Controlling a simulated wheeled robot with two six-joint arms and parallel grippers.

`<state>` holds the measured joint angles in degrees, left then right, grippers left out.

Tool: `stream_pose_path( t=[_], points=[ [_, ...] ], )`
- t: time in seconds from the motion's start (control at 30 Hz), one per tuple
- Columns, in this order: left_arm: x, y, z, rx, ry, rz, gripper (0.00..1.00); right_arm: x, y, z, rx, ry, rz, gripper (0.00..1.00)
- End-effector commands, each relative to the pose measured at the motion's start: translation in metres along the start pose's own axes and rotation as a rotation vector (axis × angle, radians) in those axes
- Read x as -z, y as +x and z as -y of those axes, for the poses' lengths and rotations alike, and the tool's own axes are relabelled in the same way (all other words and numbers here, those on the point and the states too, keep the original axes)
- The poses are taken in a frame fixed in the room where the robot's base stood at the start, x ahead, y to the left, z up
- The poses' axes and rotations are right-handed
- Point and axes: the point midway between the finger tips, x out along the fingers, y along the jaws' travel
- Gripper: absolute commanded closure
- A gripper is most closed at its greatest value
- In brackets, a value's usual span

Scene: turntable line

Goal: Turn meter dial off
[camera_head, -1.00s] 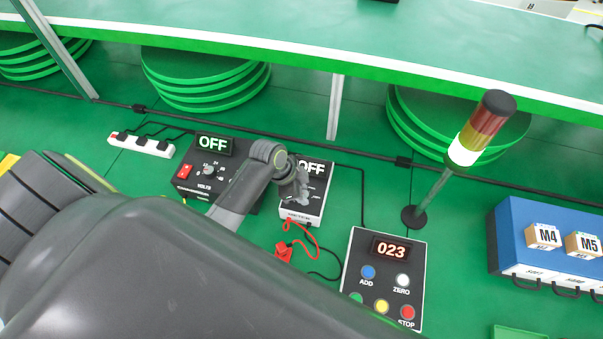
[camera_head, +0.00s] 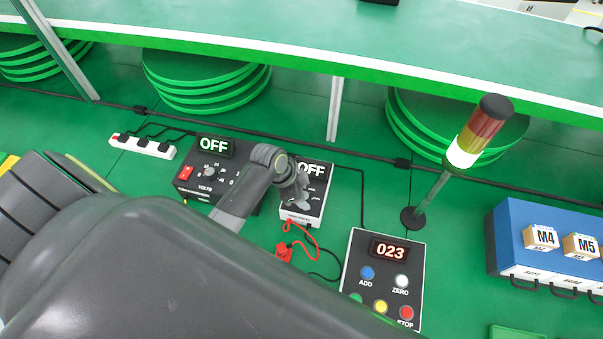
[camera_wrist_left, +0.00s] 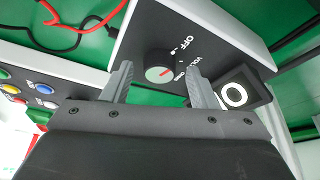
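The meter (camera_head: 318,188) is a dark-faced box with white sides on the green bench, and its display (camera_head: 312,168) reads OFF. My left gripper (camera_head: 302,197) is over its face and hides the dial in the head view. In the left wrist view the round black dial (camera_wrist_left: 157,66) with a red mark shows between the two spread fingers of the left gripper (camera_wrist_left: 160,82). Gaps show on both sides of the dial. OFF and a partly hidden volts label are printed beside it. My right gripper is not seen.
A power supply (camera_head: 187,186) reading OFF stands left of the meter. Red and black leads (camera_head: 300,243) lie in front. A counter box (camera_head: 359,252) reading 023, a signal tower (camera_head: 430,190) and a blue drawer cabinet (camera_head: 506,240) are to the right.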

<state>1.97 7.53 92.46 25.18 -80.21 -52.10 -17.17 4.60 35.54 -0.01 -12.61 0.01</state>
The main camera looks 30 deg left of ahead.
Motion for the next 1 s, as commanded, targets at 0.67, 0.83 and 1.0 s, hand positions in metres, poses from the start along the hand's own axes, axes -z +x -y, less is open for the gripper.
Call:
stream_pose_path(
  t=[0.67,0.83,1.0],
  points=[
    [-0.001,-0.07,0.002,0.005,0.005,0.0,0.47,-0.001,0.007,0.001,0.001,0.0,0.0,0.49],
    [-0.001,-0.107,0.002,0.006,0.005,0.002,0.47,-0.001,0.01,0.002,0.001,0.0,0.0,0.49],
    [-0.001,-0.141,0.001,0.005,0.004,0.003,0.47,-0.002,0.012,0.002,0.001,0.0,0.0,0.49]
  ],
)
